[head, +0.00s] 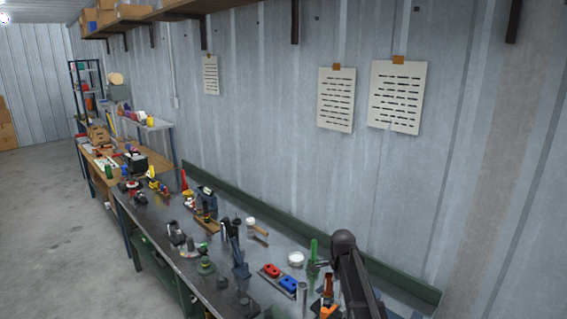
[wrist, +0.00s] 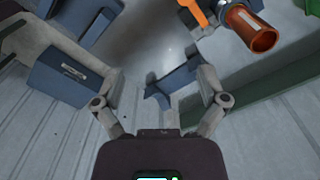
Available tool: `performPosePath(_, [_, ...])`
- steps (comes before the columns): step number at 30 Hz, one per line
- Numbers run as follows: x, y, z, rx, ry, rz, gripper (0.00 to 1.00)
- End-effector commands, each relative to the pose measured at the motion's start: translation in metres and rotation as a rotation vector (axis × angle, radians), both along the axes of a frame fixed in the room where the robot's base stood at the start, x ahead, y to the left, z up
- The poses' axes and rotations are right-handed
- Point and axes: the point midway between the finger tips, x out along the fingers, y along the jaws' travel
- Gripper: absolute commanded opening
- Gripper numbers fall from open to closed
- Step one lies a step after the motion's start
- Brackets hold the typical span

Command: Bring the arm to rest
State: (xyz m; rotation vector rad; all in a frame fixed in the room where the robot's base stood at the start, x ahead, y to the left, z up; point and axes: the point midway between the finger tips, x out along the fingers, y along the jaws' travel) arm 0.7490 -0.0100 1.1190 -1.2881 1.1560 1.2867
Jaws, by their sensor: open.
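My arm (head: 352,272) rises at the lower right of the head view, a dark rounded joint with a link running down out of the picture. I cannot make out my gripper in the head view. In the wrist view my gripper (wrist: 122,88) is open, its two blue-grey pads well apart. Nothing is held between them. The grey bench surface and ribbed wall show behind the fingers.
An orange-brown tube (wrist: 252,30) shows past the right finger in the wrist view. The bench (head: 215,262) carries red and blue blocks (head: 279,278), a white round item (head: 296,259) and several tools. The wall (head: 270,125) stands behind. Open floor (head: 50,230) lies left.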

Motion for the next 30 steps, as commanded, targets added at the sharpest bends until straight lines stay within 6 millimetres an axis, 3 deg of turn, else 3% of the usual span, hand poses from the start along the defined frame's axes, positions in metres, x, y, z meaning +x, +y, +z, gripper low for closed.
performPosePath(6, [-0.001, 0.000, -0.001, 0.000, 0.000, 0.005, 0.92])
performPosePath(16, [-0.020, 0.003, -0.010, 0.000, 0.000, 0.126, 0.92])
performPosePath(25, [-0.051, 0.005, -0.025, 0.000, 0.000, 0.322, 0.92])
performPosePath(30, [-0.081, 0.006, -0.041, -0.001, 0.000, 0.515, 0.92])
